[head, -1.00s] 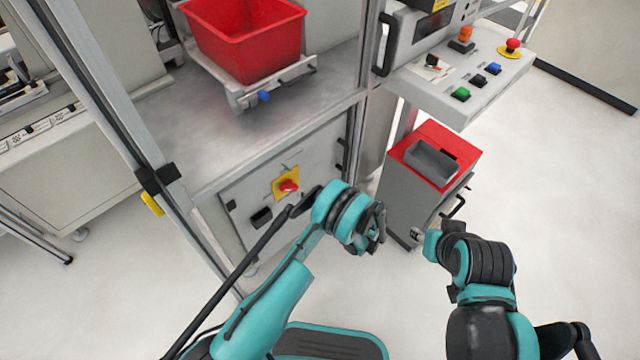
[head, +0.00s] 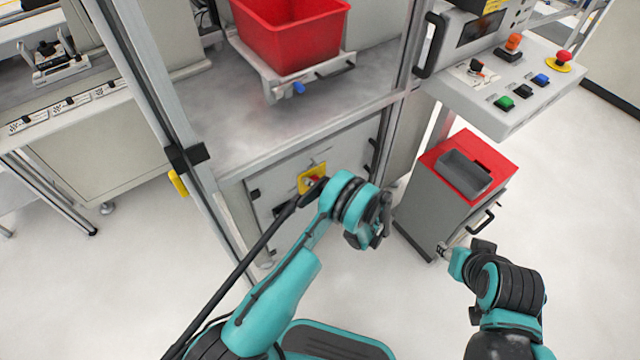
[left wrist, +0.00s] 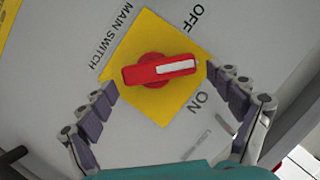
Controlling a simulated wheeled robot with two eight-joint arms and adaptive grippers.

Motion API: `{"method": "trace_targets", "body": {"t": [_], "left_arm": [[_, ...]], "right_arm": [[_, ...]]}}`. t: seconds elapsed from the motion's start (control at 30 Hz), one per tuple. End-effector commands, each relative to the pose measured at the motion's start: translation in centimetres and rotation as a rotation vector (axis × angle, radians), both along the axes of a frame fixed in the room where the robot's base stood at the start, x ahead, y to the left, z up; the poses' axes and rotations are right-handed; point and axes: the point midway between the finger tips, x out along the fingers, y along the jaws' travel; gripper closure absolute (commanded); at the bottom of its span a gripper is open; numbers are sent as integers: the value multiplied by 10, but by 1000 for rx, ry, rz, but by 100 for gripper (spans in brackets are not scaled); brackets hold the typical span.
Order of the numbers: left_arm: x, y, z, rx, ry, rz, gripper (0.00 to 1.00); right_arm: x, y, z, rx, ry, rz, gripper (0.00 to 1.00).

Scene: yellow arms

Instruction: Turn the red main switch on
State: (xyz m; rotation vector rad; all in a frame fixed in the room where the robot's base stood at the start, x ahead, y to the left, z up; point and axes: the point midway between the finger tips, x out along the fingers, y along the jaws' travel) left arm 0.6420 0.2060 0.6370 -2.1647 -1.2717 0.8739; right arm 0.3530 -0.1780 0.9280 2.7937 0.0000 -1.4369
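The red main switch (left wrist: 158,70) is a rotary knob on a yellow plate (left wrist: 150,35), facing the left wrist camera. Its white-marked end points right, between the printed words OFF and ON. My left gripper (left wrist: 162,82) is open, with one finger on each side of the knob; I cannot tell whether either touches it. In the head view the yellow plate (head: 312,169) is on the cabinet's front panel, and my left wrist partly hides the switch. My right gripper (head: 446,251) is low beside the grey bin, its fingers too small to read.
A red crate (head: 290,35) sits on a carriage above the cabinet. A control panel (head: 515,95) with coloured buttons and an emergency stop juts out at the right. A grey bin with a red top (head: 435,205) stands below it. The floor in front is clear.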

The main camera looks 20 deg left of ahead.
Motion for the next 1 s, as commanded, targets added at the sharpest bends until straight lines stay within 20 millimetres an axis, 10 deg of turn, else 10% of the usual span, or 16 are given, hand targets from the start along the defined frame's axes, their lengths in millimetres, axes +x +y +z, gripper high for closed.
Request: {"method": "trace_targets", "body": {"t": [0.17,0.9,0.93,1.0], "left_arm": [[0,0,0,0,0,0,57],[3,-2,-1,151,198,-2,57],[3,-2,-1,151,198,-1,23],[3,-2,-1,150,197,-2,7]], "right_arm": [[0,0,0,0,0,0,60],[0,0,0,0,0,0,60],[0,0,0,0,0,0,60],[0,0,0,0,0,0,60]]}}
